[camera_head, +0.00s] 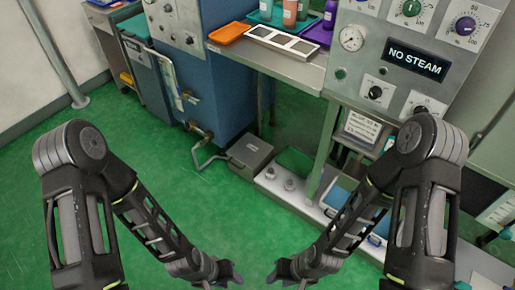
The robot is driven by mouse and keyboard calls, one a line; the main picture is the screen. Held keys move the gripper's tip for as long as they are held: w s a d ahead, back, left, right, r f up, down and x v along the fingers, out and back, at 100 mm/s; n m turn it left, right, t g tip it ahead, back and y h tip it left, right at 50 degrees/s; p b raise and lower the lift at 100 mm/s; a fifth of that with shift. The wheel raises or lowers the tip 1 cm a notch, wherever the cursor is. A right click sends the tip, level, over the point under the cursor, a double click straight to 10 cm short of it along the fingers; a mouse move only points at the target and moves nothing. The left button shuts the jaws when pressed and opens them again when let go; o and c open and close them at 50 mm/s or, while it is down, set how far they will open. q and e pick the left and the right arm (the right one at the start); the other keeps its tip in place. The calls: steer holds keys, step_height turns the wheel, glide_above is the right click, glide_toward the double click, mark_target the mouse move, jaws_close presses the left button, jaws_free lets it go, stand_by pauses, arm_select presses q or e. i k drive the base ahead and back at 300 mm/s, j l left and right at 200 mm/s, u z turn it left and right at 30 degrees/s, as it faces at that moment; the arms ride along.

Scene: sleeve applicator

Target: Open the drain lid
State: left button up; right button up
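A grey metal box (250,150) with a flat, closed-looking top sits on the green floor beside the blue machine. It may be the drain with its lid, but I cannot tell for sure. A bent pipe (205,152) runs from the machine down towards the floor beside it. My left gripper (233,277) and my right gripper (277,275) are low at the front, facing each other with a gap between. Both are well in front of the box and touch nothing visible. Their fingers are too small and dark to tell open from shut.
The blue machine (222,88) stands behind the box. A steel table (270,62) with an orange tray (229,33) is at the top. A control panel with a "NO STEAM" sign (417,61) is at the right. A white floor-level base (283,192) holds knobs. Green floor (150,130) is clear at left.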

mark_target(250, 150)
steer(key=i+j+z, duration=0.1)
steer(key=z, duration=0.35)
steer(key=i+j+z, duration=0.15)
steer(key=z, duration=0.3)
steer(key=i+j+z, duration=0.1)
steer(key=i+j, duration=0.35)
steer(key=j, duration=0.25)
steer(key=i+j+z, duration=0.15)
steer(key=j, duration=0.25)
steer(key=i+j, duration=0.25)
steer(key=j, duration=0.15)
steer(key=i+j+z, duration=0.15)
steer(key=j, duration=0.2)
steer(key=i, duration=0.05)
